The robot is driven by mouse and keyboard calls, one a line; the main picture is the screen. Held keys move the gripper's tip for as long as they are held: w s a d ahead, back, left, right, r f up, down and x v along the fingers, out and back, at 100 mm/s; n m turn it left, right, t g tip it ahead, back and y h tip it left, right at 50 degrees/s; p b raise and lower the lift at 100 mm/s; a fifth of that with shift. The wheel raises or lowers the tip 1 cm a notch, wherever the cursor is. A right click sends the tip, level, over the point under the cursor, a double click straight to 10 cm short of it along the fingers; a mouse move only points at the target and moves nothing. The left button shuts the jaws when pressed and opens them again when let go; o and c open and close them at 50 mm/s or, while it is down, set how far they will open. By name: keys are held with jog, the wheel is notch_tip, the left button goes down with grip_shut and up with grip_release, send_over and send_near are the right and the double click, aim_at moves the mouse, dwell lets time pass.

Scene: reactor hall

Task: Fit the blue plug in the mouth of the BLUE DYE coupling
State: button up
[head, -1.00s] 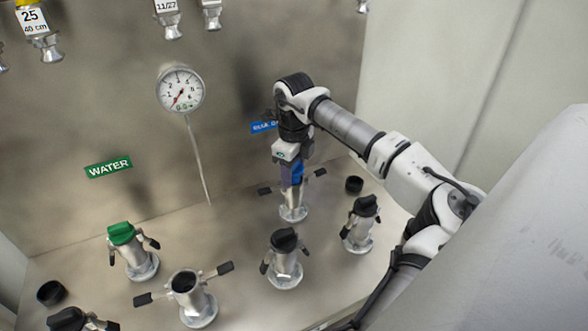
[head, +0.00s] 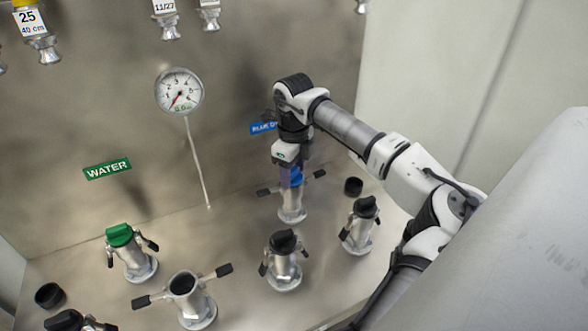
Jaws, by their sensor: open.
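The blue plug (head: 291,179) is at the top of the BLUE DYE coupling (head: 291,207), a steel fitting with two black-tipped levers spread out to its sides. The plug looks upright and in line with the mouth; how deep it sits cannot be made out. My gripper (head: 290,172) points down from above, open, with its fingers around or just over the plug. The fingers partly hide the plug's upper part. The blue label (head: 262,128) on the back wall behind is partly covered by my arm.
A black-capped coupling (head: 283,258) stands in front, another (head: 360,226) to the right. An uncapped coupling (head: 184,286) with spread levers and a green-capped one (head: 124,240) stand left. Loose black caps (head: 353,186) (head: 49,295) lie on the deck. A gauge (head: 179,91) hangs behind.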

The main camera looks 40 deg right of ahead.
aim_at(292, 179)
jog(key=f, duration=0.2)
jog(key=a+f, duration=0.1)
jog(key=shift+s+g, duration=0.3)
jog(key=shift+s, duration=0.05)
jog(key=shift+c, duration=0.2)
jog(key=shift+d+r, duration=0.1)
jog(key=shift+r, duration=0.35)
jog(key=shift+o, duration=0.3)
notch_tip(292, 179, up, 16)
jog(key=b, duration=0.3)
jog(key=shift+d, duration=0.2)
jog(key=shift+f, duration=0.1)
